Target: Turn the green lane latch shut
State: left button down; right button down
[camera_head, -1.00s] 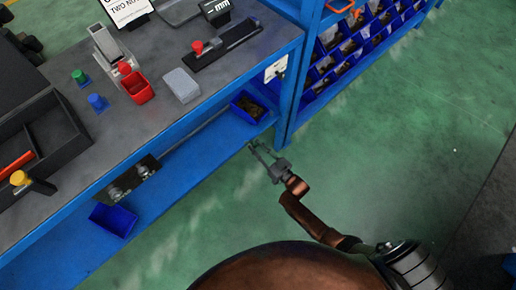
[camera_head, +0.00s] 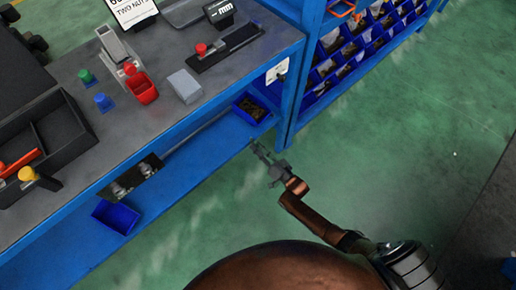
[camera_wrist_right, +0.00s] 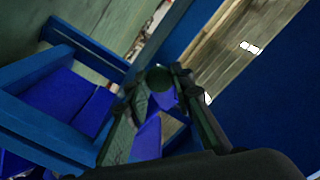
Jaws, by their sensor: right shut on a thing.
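My right gripper (camera_head: 258,148) is beside the front edge of the lower blue shelf, below the bench top. In the right wrist view its two fingers (camera_wrist_right: 158,85) are closed around a dark greenish round knob (camera_wrist_right: 159,78). The frames do not show clearly what the knob is fixed to. In the head view the held thing is too small to make out. A small green knob (camera_head: 86,76) stands on the bench top, well away from the gripper. I cannot tell which of these is the lane latch. My left gripper does not show.
The grey bench (camera_head: 215,85) carries a red bin (camera_head: 143,89), a blue knob (camera_head: 103,102) and a grey block (camera_head: 184,86). Blue bins (camera_head: 118,217) sit on the lower shelf (camera_head: 75,250). A rack of blue bins (camera_head: 345,55) stands right. Green floor (camera_head: 410,140) is clear.

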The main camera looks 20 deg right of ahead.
dwell(0.3)
jog(key=c, duration=1.7)
grip_release()
jog(key=shift+o, duration=0.2)
jog(key=shift+s, duration=0.1)
jog(key=v, duration=1.2)
